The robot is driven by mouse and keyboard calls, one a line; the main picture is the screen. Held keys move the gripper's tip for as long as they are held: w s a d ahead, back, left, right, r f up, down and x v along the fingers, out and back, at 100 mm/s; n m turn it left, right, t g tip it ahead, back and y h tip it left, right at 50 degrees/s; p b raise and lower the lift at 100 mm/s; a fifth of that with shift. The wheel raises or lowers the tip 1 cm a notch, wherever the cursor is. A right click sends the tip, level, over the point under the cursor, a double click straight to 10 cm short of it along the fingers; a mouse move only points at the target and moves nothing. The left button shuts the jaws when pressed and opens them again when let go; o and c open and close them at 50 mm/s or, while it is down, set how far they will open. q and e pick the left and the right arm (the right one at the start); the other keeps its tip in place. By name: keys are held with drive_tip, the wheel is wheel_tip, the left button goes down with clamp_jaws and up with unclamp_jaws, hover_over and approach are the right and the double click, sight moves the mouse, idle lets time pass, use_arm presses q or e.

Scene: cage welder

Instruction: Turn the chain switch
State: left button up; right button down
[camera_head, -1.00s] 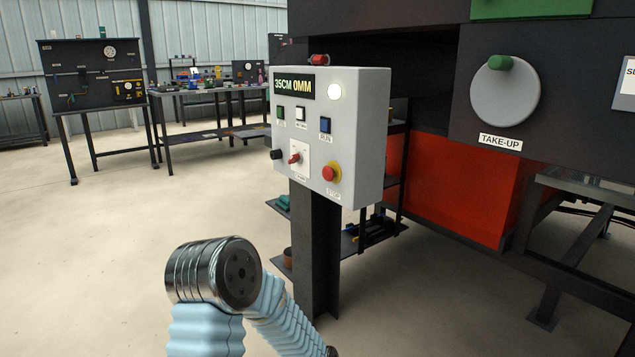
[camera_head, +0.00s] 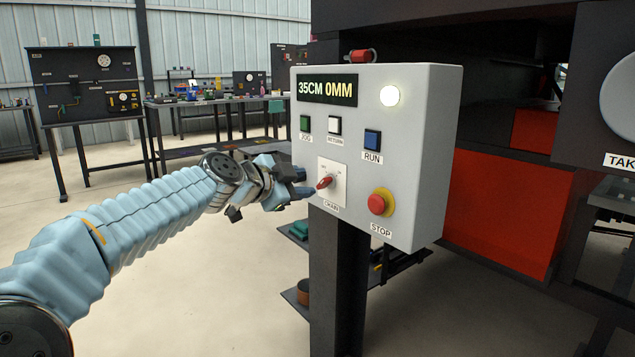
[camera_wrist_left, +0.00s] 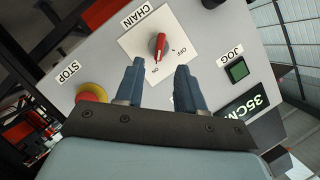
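The chain switch is a red knob (camera_head: 325,182) on a white plate marked CHAIN, low on the grey control box (camera_head: 425,150). In the left wrist view the knob (camera_wrist_left: 159,45) has a pale mark at its lower end, near the ON label. My left gripper (camera_head: 306,184) is just left of the switch in the head view, its fingers pointing at it. In the left wrist view its two blue-grey fingers (camera_wrist_left: 160,66) are apart and empty, with the knob ahead of the gap. I cannot tell whether they touch it. My right gripper is out of view.
The red STOP button (camera_head: 377,204) sits right of the switch. The green JOG (camera_head: 305,123), white RETURN (camera_head: 335,125) and blue RUN (camera_head: 372,139) buttons are above. The box stands on a dark post (camera_head: 338,285). Open floor lies to the left.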

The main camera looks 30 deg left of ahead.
sight(321, 183)
use_arm(q)
drive_tip(key=p+x, duration=0.1)
drive_tip(key=x, duration=0.5)
drive_tip(key=shift+w+d+f, duration=0.1)
drive_tip(key=shift+w, duration=0.15)
clamp_jaws()
